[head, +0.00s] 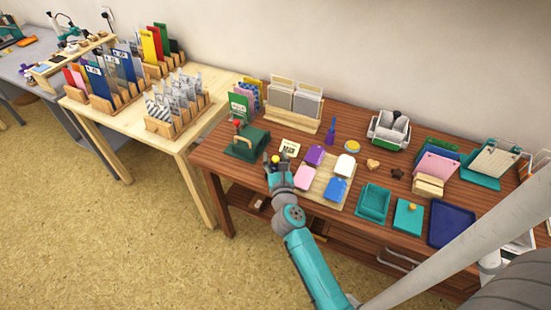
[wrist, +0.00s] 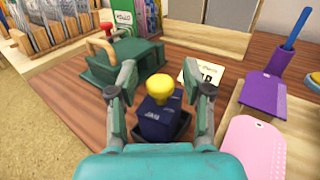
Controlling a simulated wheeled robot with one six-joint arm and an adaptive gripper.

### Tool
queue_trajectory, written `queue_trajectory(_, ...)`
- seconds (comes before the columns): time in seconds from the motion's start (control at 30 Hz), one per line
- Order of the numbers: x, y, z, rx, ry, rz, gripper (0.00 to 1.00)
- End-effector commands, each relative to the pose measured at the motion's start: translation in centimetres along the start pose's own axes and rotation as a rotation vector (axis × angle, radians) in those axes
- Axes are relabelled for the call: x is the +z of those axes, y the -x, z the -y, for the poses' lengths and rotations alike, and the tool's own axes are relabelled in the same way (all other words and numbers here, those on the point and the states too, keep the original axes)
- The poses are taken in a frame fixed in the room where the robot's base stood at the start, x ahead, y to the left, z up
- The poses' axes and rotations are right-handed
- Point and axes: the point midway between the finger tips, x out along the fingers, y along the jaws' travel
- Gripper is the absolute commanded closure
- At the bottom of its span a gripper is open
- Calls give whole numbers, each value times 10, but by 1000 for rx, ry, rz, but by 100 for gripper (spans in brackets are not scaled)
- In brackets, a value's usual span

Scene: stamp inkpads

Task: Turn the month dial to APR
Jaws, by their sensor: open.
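A dark blue block (wrist: 163,120) with a round yellow knob (wrist: 160,87) on top stands on a dark base on the table, and looks like the month dial. Small pale letters on its front look like JAN, but are too blurred to be sure. My gripper (wrist: 166,90) is open, with one finger on each side of the block and knob; neither visibly touches them. In the head view the yellow knob (head: 275,159) shows just beyond my gripper (head: 278,171), which hides most of the block. A cream card (wrist: 204,76) with dark print lies behind, right of the knob.
A green press (wrist: 118,58) with a wooden handle stands behind left. A purple inkpad (wrist: 262,95) and a pink one (wrist: 252,147) lie right, on a wooden board (head: 337,196). Further right is a teal tray (head: 373,203). Bare table lies left of the block.

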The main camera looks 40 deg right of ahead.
Motion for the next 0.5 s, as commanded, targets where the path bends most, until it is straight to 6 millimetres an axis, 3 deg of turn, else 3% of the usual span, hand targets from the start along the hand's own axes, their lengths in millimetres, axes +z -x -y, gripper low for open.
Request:
queue_trajectory(0.23,-1,15,-1,2,1,-1,50)
queue_trajectory(0.5,-1,64,0,2,2,-2,50)
